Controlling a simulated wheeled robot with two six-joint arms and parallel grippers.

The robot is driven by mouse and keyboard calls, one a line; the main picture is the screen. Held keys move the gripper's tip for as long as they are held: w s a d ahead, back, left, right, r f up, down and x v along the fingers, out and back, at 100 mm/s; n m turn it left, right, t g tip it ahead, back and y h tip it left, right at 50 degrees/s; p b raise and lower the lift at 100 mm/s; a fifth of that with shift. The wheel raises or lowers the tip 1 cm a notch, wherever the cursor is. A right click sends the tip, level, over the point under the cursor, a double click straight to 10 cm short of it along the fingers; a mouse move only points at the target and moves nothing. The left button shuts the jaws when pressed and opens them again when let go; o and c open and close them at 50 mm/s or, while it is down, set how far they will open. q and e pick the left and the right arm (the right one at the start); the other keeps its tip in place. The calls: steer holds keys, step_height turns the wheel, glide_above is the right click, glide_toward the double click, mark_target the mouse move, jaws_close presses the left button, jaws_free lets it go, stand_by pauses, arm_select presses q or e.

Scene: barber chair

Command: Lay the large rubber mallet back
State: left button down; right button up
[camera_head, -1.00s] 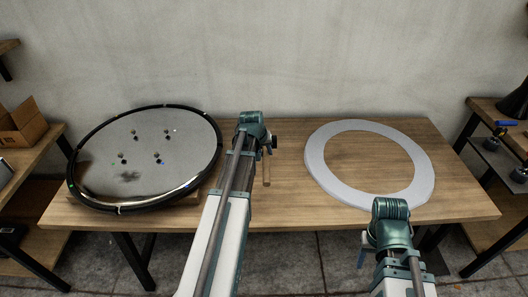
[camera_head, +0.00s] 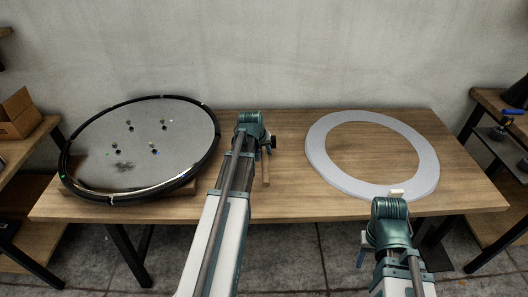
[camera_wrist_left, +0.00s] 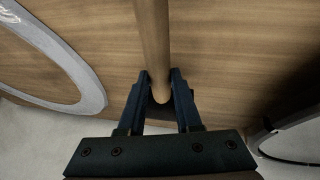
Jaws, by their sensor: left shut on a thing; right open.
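My left gripper (camera_head: 264,155) is shut on the wooden handle (camera_head: 266,172) of the mallet, above the middle of the table. A small part of the dark mallet head (camera_head: 273,140) shows beside the gripper in the head view; the arm hides the rest. In the left wrist view the round handle (camera_wrist_left: 153,40) runs between the two fingers (camera_wrist_left: 160,88), with wood behind it. I cannot tell whether the mallet touches the table. My right gripper (camera_head: 362,252) is open near the table's front right; its fingers are mostly hidden by its own wrist.
The wooden table (camera_head: 285,190) holds a large round black-rimmed disc (camera_head: 110,150) at left and a flat pale ring (camera_head: 318,150) at right. A small cream block (camera_head: 397,192) shows just above my right wrist. Bare wood lies between disc and ring. Shelves stand at both sides.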

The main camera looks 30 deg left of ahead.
arm_select(q)
steer(key=shift+f+b, duration=1.6)
steer(key=shift+f, duration=0.3)
steer(key=c, duration=0.5)
jaws_free()
steer(key=shift+r, duration=0.1)
steer(key=p+v, duration=1.2)
steer(key=v, duration=0.1)
steer(key=shift+s+r+p, duration=0.15)
steer(key=shift+r+p, duration=0.15)
